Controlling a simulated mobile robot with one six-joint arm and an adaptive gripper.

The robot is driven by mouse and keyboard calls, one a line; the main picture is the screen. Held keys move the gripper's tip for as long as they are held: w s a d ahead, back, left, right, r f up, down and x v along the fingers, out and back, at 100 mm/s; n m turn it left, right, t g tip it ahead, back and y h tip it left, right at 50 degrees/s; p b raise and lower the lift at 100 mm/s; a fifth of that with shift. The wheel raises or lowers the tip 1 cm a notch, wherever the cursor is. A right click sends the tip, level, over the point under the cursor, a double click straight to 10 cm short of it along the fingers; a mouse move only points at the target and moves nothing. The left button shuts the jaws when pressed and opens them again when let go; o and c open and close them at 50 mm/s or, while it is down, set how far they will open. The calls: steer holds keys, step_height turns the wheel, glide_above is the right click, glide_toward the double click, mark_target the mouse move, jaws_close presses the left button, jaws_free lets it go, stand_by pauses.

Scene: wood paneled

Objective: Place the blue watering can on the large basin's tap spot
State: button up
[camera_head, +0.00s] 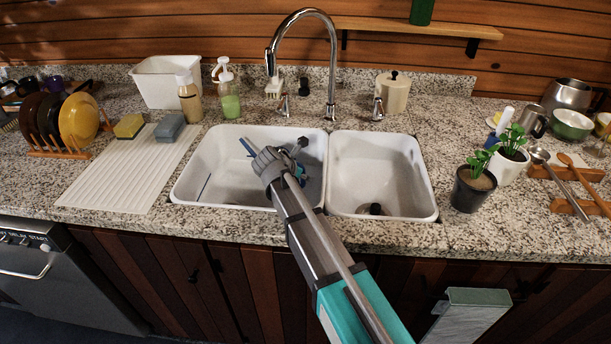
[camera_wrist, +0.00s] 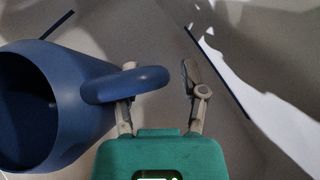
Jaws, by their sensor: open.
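The blue watering can (camera_wrist: 40,105) is inside the large left basin (camera_head: 215,165), mostly hidden behind my gripper in the head view, where a bit of blue (camera_head: 301,171) shows. In the wrist view its round body fills the left side and its thick handle (camera_wrist: 125,85) reaches right, across the left finger and into the gap between the fingers. My gripper (camera_wrist: 160,78) is open, with the right finger apart from the handle. The chrome tap (camera_head: 332,60) stands behind the sink, its spout curving left over the large basin. No marked tap spot is discernible.
The smaller basin (camera_head: 375,170) lies to the right, with a dark drain. Potted plants (camera_head: 472,185) stand at its right. A ribbed drainboard (camera_head: 130,175) with sponges lies left. Bottles (camera_head: 229,100) and tap handles (camera_head: 377,108) line the back edge.

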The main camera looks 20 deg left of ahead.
steer(key=shift+r, duration=0.15)
steer(key=shift+s+a+r+p, duration=0.1)
steer(key=shift+s+r+p, duration=0.2)
steer(key=shift+r+p, duration=0.15)
steer(key=p+v, duration=0.8)
steer(key=v, duration=0.3)
